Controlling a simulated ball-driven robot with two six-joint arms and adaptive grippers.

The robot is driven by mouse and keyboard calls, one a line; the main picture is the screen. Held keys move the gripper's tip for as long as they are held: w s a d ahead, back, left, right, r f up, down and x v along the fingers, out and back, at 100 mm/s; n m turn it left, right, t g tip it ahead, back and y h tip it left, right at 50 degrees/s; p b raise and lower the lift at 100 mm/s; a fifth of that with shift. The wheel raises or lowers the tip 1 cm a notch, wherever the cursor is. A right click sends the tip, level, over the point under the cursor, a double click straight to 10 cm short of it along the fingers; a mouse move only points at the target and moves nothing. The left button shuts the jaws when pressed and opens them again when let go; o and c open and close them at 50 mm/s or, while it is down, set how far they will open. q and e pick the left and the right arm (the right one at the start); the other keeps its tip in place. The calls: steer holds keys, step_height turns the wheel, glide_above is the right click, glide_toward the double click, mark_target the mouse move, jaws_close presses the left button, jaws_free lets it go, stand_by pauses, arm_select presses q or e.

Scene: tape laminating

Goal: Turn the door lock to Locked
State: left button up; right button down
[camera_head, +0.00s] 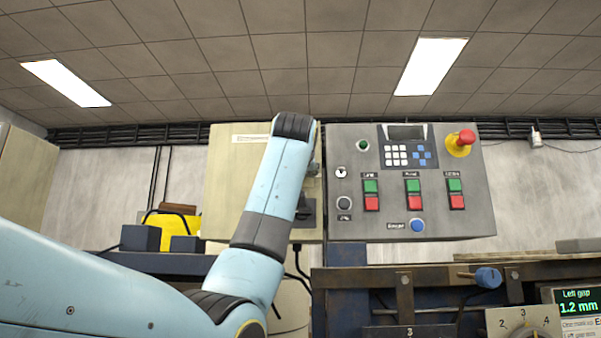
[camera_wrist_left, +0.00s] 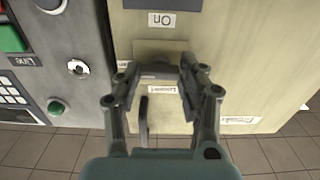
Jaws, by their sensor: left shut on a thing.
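The pale cabinet (camera_head: 228,185) with the door lock stands left of the control panel in the head view. My left arm covers much of its front, and my left gripper is mostly hidden behind the wrist there. In the left wrist view my left gripper (camera_wrist_left: 163,80) is at the cabinet front (camera_wrist_left: 215,50), its fingers shut on the door lock. A small white label (camera_wrist_left: 166,88) shows between the fingers, upside down and too small to read surely. The lock's knob is hard to make out, so I cannot tell its angle. My right gripper is not in view.
The grey control panel (camera_head: 345,222) with buttons and a red knob (camera_head: 466,137) adjoins the cabinet on its right. A dark handle-like bar (camera_wrist_left: 143,118) is close to the left finger in the wrist view. A workbench with a blue knob (camera_head: 488,277) lies below.

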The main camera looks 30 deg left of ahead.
arm_select(q)
steer(key=shift+n+b, duration=3.8)
steer(key=shift+n, duration=5.1)
steer(key=o, duration=1.2)
steer(key=shift+c, duration=0.2)
